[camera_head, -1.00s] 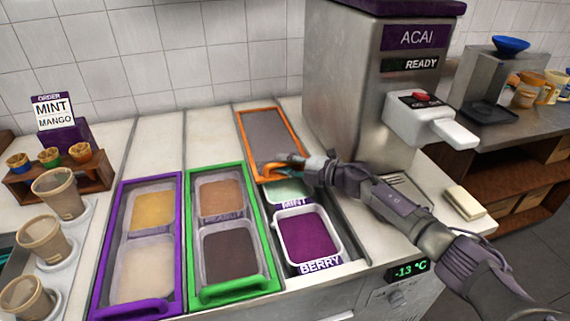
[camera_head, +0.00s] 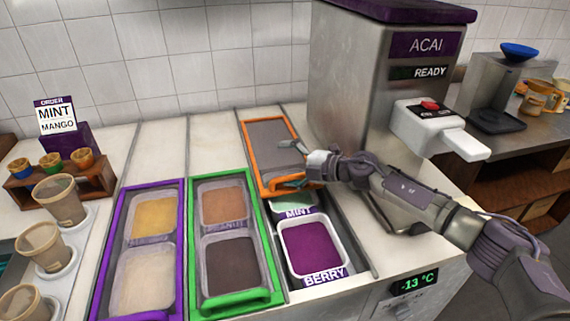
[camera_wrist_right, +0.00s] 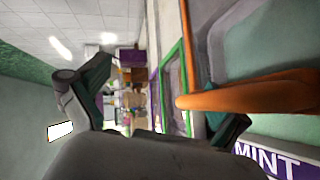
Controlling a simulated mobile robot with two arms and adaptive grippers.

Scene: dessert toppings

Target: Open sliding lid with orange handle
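The orange-framed sliding lid (camera_head: 250,150) lies far back on its track, with its orange handle (camera_head: 284,181) at the near end. The BERRY tub (camera_head: 310,248) is fully uncovered in front of it. Part of the MINT tub (camera_head: 288,203) shows just before the handle. My right gripper (camera_head: 303,167) is at the right end of the handle with its fingers spread. In the right wrist view the fingers are wide apart, and the orange handle (camera_wrist_right: 250,92) passes close by one finger; I cannot tell if they touch. My left gripper is not in view.
The purple lid (camera_head: 178,250) and green lid (camera_head: 268,240) cover tubs to the left. The ACAI machine (camera_head: 350,95) stands close behind my right arm. A cup holder with cups (camera_head: 62,200) is at the left. The counter behind the lids (camera_head: 215,145) is clear.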

